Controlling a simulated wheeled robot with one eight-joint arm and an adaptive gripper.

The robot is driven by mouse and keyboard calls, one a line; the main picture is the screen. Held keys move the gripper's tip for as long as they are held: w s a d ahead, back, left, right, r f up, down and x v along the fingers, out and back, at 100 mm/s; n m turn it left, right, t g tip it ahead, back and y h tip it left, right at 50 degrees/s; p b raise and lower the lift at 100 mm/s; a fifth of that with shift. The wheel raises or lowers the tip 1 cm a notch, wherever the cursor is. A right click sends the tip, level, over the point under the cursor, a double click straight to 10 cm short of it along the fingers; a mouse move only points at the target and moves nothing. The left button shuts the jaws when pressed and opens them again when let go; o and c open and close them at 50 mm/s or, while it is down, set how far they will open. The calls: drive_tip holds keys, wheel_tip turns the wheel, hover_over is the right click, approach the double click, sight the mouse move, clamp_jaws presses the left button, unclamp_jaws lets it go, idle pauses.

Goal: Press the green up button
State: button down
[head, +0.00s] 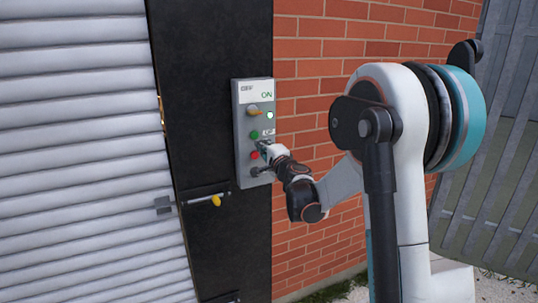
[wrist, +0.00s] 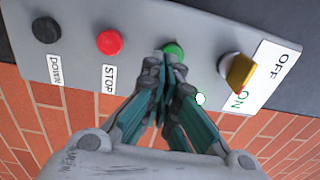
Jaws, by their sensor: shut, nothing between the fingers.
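The green button (head: 254,134) is on a grey control panel (head: 240,149), above the red button (head: 254,155). In the wrist view the green button (wrist: 174,46) shows just beyond my fingertips, its lower part hidden by them. My gripper (wrist: 166,60) is shut and empty, pointing at the panel. In the head view my gripper (head: 262,146) is close to the panel, its tips slightly below and right of the green button. I cannot tell whether the tips touch it. The UP label is not readable in the wrist view.
The panel also holds a yellow switch knob (wrist: 241,71) by ON and OFF labels, a lit white lamp (wrist: 200,99), a red STOP button (wrist: 109,41) and a black DOWN button (wrist: 46,29). A brick wall (head: 310,60) and a ribbed shutter (head: 80,150) flank the panel's dark post.

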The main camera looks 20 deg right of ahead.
sight(254, 135)
drive_tip(key=shift+w, duration=1.35)
